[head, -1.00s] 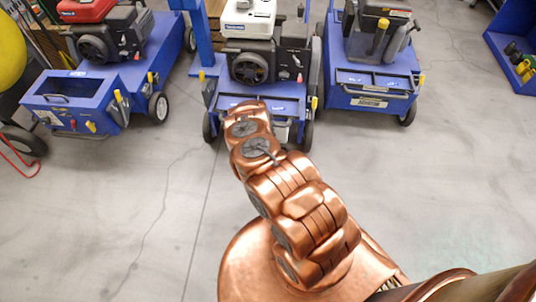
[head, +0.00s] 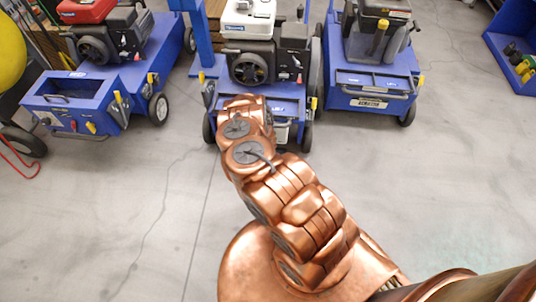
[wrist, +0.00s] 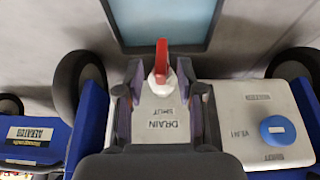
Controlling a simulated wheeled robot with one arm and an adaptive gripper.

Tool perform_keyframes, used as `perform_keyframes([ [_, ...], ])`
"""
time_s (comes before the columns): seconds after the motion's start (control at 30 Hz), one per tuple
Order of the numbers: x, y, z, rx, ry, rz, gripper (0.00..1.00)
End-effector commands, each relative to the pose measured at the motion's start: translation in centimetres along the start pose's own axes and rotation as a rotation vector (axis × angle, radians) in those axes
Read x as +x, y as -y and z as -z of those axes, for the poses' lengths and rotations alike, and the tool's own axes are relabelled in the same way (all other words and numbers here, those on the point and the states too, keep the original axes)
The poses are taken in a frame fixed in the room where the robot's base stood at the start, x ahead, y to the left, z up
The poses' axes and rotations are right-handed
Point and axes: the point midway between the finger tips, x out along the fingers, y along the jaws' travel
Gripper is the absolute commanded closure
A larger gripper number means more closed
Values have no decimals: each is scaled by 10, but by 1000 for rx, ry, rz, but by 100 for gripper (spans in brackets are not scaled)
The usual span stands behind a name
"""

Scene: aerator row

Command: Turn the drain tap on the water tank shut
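The drain tap is a red lever (wrist: 162,60) on a round white hub in the wrist view. My gripper (wrist: 161,74) is open, with one dark finger on each side of the lever and hub. I see a gap on both sides, and no clear contact. In the head view my copper arm reaches to the middle blue machine (head: 285,105) and hides the tap and my fingers.
A blue round knob (wrist: 278,130) sits on a pale box (wrist: 262,95) to the right of the tap. Dark wheels flank the machine. Other blue machines stand left (head: 75,100) and right (head: 370,85). The grey floor (head: 120,215) in front is clear.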

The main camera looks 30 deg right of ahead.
Motion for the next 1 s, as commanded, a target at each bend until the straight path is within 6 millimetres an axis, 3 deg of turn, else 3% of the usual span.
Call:
perform_keyframes([
  [0.4, -33, 1, 0, 1, -1, 1, 62],
  [1.0, -40, 0, -2, 1, 1, 2, 62],
])
